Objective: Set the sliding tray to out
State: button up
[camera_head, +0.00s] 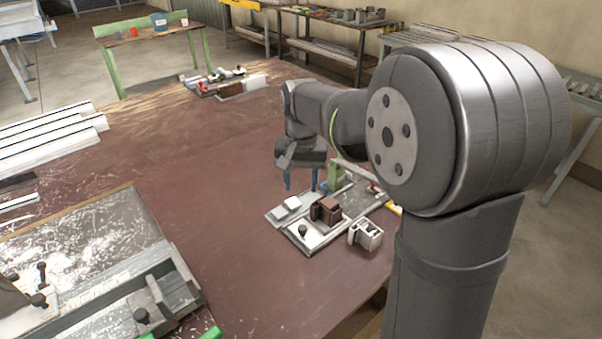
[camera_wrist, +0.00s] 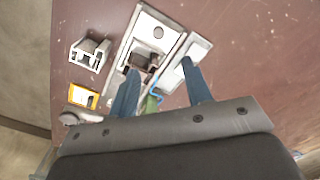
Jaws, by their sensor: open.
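The clamp fixture (camera_head: 275,215) lies on the brown bench top. A white plate with a round knob (camera_head: 302,231), which looks like the sliding tray, sits at its near end beside a dark brown block (camera_head: 327,210). The plate also shows in the wrist view (camera_wrist: 147,22), at the top, with the brown block (camera_wrist: 143,61) below it. I cannot tell how far the tray is slid. My gripper (camera_head: 301,188) is open and points down at the far side of the fixture. In the wrist view its blue fingers (camera_wrist: 160,66) are apart with nothing held; they partly hide the fixture.
The bench to the left is clear; a metal-edged board (camera_head: 80,255) lies farther left.

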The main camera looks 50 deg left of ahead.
aim_at(301, 228)
notch_tip(301, 228, up, 2)
jog(key=shift+r, duration=0.15)
dwell(0.6)
notch_tip(301, 228, down, 17)
jog(key=shift+f, duration=0.3)
jog(key=shift+w, duration=0.2)
jog(key=shift+s, duration=0.1)
dwell(1.8)
jog(key=shift+r, duration=0.45)
notch_tip(301, 228, up, 17)
jog(key=shift+f, duration=0.2)
